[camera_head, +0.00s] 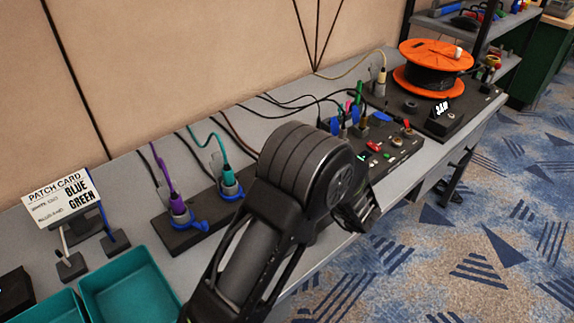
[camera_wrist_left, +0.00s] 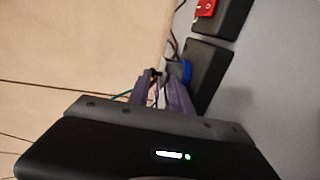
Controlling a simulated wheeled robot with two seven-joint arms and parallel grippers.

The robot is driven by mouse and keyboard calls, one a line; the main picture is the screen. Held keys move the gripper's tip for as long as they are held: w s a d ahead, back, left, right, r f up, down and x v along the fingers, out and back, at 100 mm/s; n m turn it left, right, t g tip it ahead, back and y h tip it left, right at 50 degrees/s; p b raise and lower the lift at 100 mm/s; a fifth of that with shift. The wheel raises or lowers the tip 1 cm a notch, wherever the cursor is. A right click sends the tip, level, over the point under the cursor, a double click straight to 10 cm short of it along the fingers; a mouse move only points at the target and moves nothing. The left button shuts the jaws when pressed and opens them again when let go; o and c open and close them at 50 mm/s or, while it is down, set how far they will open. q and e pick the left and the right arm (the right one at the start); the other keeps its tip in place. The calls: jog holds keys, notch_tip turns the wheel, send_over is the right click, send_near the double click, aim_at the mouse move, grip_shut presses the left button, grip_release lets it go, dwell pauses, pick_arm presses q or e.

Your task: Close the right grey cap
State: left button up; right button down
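The dark socket strip (camera_head: 205,222) lies along the table, and my left arm covers its right part in the head view. A purple plug (camera_head: 176,202) and a teal plug (camera_head: 226,174) stand upright in it, each with a blue cap beside its base. I cannot make out a grey cap; it may be behind my arm. My right gripper is out of view.
A panel with coloured plugs and a red switch (camera_head: 375,146) stands to the right. Beyond is an orange cable reel (camera_head: 436,54). A patch card (camera_head: 62,199) and teal trays (camera_head: 130,283) are at left. The wall runs closely behind, with loose cables.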

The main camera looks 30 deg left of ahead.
pick_arm(q)
jog(key=shift+v, duration=3.9)
